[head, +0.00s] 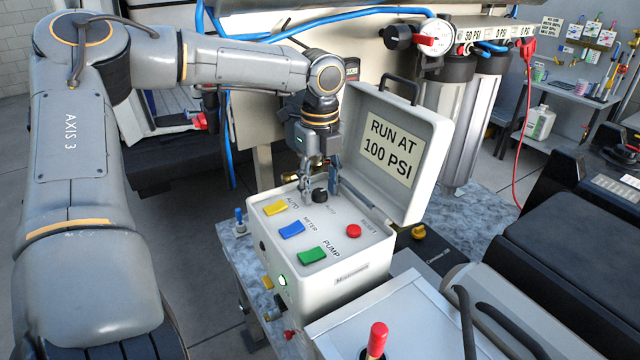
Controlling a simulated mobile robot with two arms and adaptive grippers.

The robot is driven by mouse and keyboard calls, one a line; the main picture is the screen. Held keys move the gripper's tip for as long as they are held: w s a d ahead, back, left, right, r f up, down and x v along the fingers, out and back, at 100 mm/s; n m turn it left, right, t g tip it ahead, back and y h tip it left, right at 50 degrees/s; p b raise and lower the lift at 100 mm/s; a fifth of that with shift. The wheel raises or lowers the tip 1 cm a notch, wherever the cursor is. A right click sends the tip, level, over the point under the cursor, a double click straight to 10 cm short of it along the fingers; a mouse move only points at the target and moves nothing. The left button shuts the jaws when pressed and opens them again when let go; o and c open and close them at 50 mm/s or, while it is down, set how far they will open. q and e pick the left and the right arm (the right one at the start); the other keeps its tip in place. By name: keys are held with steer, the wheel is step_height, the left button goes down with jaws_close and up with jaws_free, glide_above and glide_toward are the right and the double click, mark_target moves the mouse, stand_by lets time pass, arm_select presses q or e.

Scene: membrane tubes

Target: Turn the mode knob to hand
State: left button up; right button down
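The mode knob (320,195) is a small black knob on the top panel of the white control box (345,283). Which position the knob points to is not clear. My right gripper is not in view.
The panel also has a yellow switch (275,208), blue switch (291,229), green switch (312,255) and red reset button (354,230). The open lid (395,150) reading RUN AT 100 PSI stands close behind my gripper. A red-topped item (377,338) stands in front.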

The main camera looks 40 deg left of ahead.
arm_select(q)
jaws_close()
steer(key=shift+n, duration=0.3)
steer(key=n, duration=0.3)
steer(key=shift+r+n, duration=0.1)
steer(key=shift+n, duration=0.3)
steer(key=n, duration=0.4)
steer(key=shift+n, duration=0.3)
steer(key=n, duration=0.8)
steer(key=shift+n, duration=0.6)
